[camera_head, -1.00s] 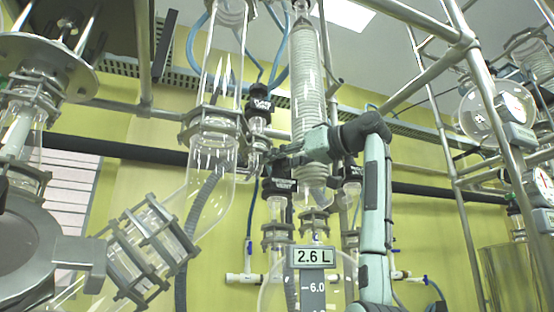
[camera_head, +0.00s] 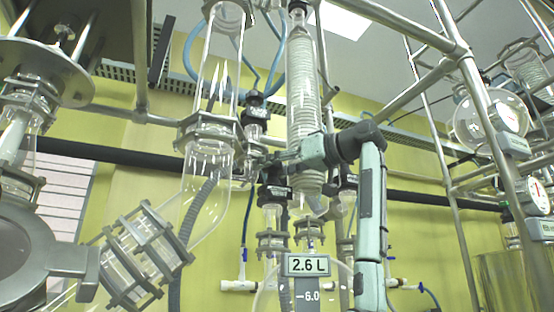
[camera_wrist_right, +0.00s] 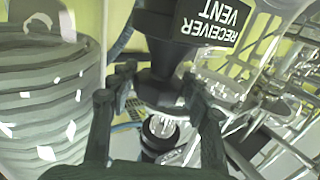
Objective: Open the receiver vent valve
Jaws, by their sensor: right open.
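The receiver vent valve has a black body with white lettering, RECEIVER VENT, which reads upside down in the right wrist view (camera_wrist_right: 207,22). In the head view, its black body (camera_head: 274,193) sits left of the coiled glass column, above a clamped glass neck. My right gripper (camera_head: 268,164) is just above that label in the head view. In the right wrist view, the open fingers (camera_wrist_right: 158,88) lie on either side of the valve's dark round knob (camera_wrist_right: 160,92). I cannot tell whether they touch it. My left gripper is not in view.
The coiled glass column (camera_head: 304,105) stands close beside the gripper, with its ribbed side at left in the wrist view. A wide glass tube (camera_head: 208,150) is to the left. Another black-capped valve (camera_head: 255,108) is above. Metal scaffold poles (camera_head: 455,150) stand right.

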